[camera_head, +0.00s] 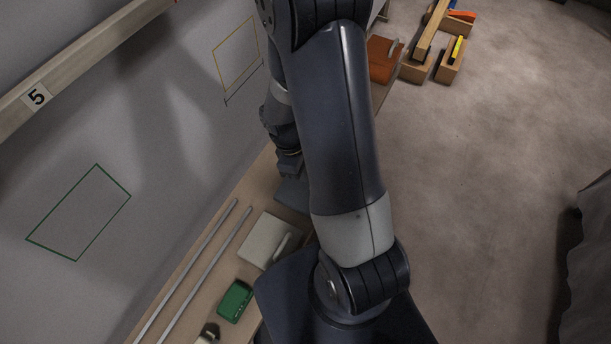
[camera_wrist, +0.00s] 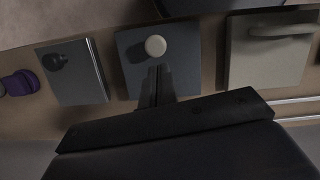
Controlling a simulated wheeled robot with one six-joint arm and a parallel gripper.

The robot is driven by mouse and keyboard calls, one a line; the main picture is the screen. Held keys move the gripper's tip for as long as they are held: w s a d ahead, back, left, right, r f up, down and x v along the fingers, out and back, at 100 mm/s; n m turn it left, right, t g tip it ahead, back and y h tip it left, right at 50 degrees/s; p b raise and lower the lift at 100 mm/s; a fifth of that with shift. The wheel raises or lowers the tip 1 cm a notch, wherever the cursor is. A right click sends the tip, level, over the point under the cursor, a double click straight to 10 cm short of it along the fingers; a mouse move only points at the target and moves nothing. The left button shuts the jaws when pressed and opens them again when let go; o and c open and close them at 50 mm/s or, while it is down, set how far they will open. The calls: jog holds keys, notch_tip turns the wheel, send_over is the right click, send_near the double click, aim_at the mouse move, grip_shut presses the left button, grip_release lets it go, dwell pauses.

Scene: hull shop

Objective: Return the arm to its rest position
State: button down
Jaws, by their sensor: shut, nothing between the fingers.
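My arm (camera_head: 340,120) reaches down across the middle of the head view, with its wrist bent in toward the wall-side bench. My gripper (camera_head: 289,170) shows partly behind the arm, low over the bench. In the wrist view my gripper (camera_wrist: 156,70) is shut and empty. Its fingertips lie just below a round pale knob (camera_wrist: 155,45) on a dark grey panel (camera_wrist: 130,60) in the picture. I cannot tell whether they touch the panel. In the head view the dark panel (camera_head: 291,195) is mostly hidden by my arm.
A beige box with a handle (camera_head: 262,238), a green box (camera_head: 235,301) and two rods (camera_head: 203,270) lie on the bench. The wrist view shows a grey box with a dial (camera_wrist: 80,80) and a purple object (camera_wrist: 20,84). Open floor (camera_head: 490,170) lies right.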

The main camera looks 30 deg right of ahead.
jog(key=v, duration=0.7)
jog(key=shift+w+p, duration=0.2)
jog(key=shift+p, duration=0.2)
jog(key=shift+a, duration=0.1)
jog(key=b, duration=0.2)
send_over(306, 190)
notch_tip(306, 190, down, 10)
jog(key=shift+w+r, duration=0.1)
